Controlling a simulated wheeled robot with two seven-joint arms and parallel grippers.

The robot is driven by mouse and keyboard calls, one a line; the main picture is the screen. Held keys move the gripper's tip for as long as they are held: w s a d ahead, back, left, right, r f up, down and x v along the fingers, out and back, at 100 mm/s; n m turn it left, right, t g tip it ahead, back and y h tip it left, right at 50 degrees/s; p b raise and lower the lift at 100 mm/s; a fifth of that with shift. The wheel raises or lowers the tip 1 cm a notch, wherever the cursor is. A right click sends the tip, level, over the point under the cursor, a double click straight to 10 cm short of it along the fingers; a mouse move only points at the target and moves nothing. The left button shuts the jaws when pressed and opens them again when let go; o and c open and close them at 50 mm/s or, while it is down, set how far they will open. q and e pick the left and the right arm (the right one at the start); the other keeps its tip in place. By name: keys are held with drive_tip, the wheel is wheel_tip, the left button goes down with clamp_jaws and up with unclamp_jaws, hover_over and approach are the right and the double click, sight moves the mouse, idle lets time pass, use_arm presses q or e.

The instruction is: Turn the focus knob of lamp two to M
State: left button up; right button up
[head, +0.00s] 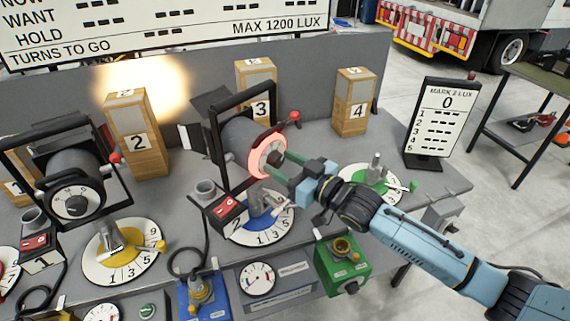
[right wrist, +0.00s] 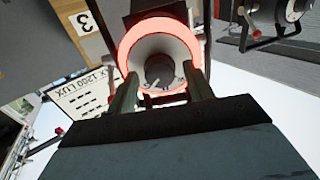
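Lamp two (head: 240,138) is the grey lamp in a black yoke at the middle of the bench, behind a base marked 2 (head: 228,208). A glowing red ring surrounds its rear end, which faces me. Its dark focus knob (head: 277,157) sits in a pale dial whose letters are too small to read. My right gripper (head: 284,170) is at the rear of lamp two. In the right wrist view its green fingers (right wrist: 160,88) stand apart, left and right of the knob (right wrist: 160,68); contact cannot be told. My left gripper is out of view.
Lamp one (head: 75,185) stands at the left. Numbered wooden blocks stand behind, including block 4 (head: 355,102). A blue dial (head: 262,222) and green dial (head: 372,186) lie near my right arm. The MARK 2 LUX board (head: 441,118) reads 0.

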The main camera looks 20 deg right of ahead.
drive_tip(key=c, duration=0.8)
drive_tip(key=shift+c, duration=0.2)
drive_tip(key=n+p, duration=0.1)
drive_tip(key=n, duration=0.3)
drive_tip(key=shift+n, duration=0.3)
drive_tip(key=shift+n+p, duration=0.55)
drive_tip(key=shift+n, duration=1.45)
drive_tip(key=o, duration=1)
drive_tip(key=shift+s, duration=0.1)
